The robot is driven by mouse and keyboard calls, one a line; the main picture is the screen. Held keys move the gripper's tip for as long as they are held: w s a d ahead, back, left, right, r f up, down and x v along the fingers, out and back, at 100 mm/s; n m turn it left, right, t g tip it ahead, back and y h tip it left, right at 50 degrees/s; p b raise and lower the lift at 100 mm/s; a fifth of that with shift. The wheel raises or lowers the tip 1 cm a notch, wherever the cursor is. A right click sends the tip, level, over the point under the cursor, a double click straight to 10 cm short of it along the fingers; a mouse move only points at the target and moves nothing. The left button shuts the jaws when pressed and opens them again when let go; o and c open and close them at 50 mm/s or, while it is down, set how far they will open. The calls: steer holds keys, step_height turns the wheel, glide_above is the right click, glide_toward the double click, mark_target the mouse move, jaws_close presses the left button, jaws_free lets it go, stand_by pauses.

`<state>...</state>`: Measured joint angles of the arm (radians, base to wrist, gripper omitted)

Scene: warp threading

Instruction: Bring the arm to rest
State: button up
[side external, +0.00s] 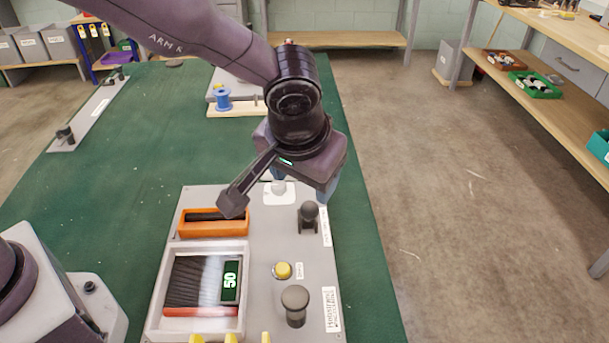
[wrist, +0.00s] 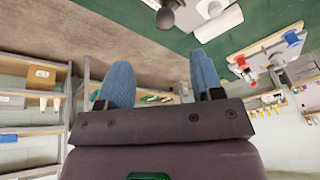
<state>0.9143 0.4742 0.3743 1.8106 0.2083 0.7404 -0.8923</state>
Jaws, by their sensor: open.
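My gripper (side external: 308,186) is above the far part of the grey panel (side external: 255,268) in the side external view. Its blue fingers are partly hidden by the hand. In the wrist view my gripper (wrist: 160,75) shows two blue fingers spread well apart with nothing between them. The hand is tilted, so the wrist view looks out across the floor, shelves and wall. The panel bears a framed window with dark threads and a green "50" display (side external: 231,281), an orange slot (side external: 213,231), a yellow button (side external: 282,270) and dark knobs (side external: 295,299).
The green bench top (side external: 110,210) has free room left of the panel. A blue spool (side external: 221,98) stands on a board behind my arm. A long grey plate (side external: 92,115) lies far left. Yellow pegs (side external: 231,338) show at the front edge. Shelves and a side bench stand beyond the floor.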

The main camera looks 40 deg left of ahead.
steer(key=s+a+r+m+t+h, duration=0.1)
steer(key=s+a+r, duration=0.5)
steer(key=s+a, duration=0.3)
steer(key=s+a+r+t+h, duration=0.1)
steer(key=s+a+r, duration=0.6)
steer(key=s+a, duration=0.2)
steer(key=shift+s+a+r+m, duration=0.2)
steer(key=shift+a+m, duration=0.2)
steer(key=shift+a, duration=0.8)
